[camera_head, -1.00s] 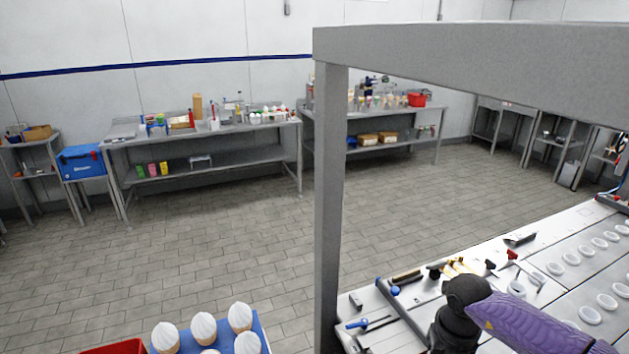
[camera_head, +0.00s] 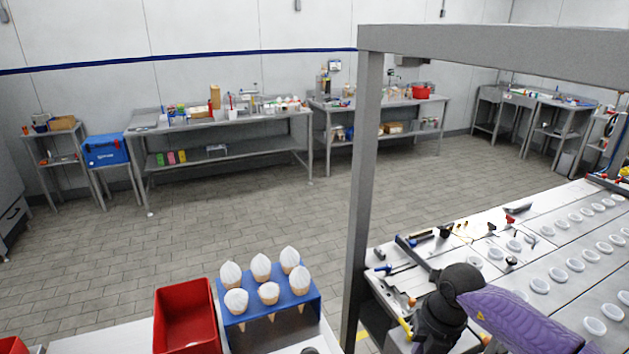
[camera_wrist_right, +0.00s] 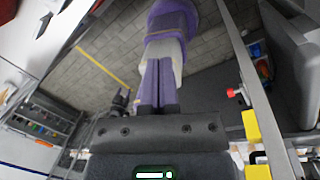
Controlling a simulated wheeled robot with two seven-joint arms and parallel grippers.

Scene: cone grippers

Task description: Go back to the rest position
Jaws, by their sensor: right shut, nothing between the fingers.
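In the right wrist view my right gripper (camera_wrist_right: 158,82) has its two purple fingers together, with nothing between them. Beyond the fingertips there is a pale and purple shape and tiled floor. In the head view my purple right arm crosses the lower right corner over the steel workbench (camera_head: 590,245). Its dark joint is near the bench's front left part, and the gripper itself cannot be made out there. My left gripper is not visible in the head view.
A grey post (camera_head: 366,190) and overhead beam stand close to my right arm. A blue rack (camera_head: 236,318) with several white-topped cones and a red bin (camera_head: 188,318) are at the bottom. Tools lie on the workbench. The tiled floor (camera_head: 250,220) between is clear.

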